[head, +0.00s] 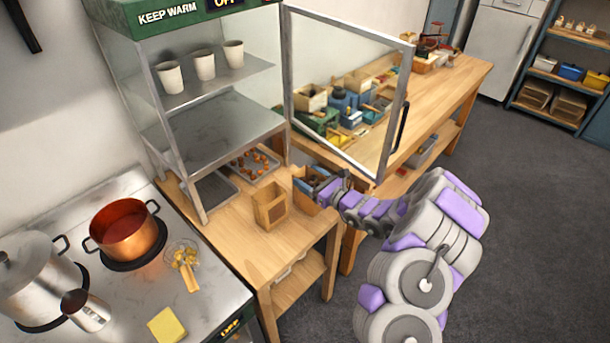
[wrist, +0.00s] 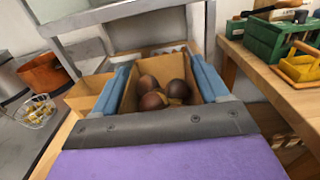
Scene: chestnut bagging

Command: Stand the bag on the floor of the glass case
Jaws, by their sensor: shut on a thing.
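My gripper (head: 322,188) is shut on a brown paper bag (head: 304,184), over or beside the right edge of the wooden stand. In the wrist view the blue fingers (wrist: 164,88) clasp the bag (wrist: 163,60) from both sides. It is upright and open-topped, with several dark chestnuts (wrist: 172,92) inside. The glass case (head: 175,75) is to the left in the head view, with a "KEEP WARM" sign. Its grey floor (head: 215,130) looks bare, below a shelf (head: 225,78) with three paper cups. Its framed glass door (head: 345,95) stands open, swung right.
Another paper bag (head: 270,207) stands on the wooden stand (head: 262,245), left of my gripper. A tray of chestnuts (head: 252,163) and an empty-looking tray (head: 212,190) lie below the case floor. The stove holds a copper pot (head: 124,230). A cluttered workbench (head: 440,105) stands behind the door.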

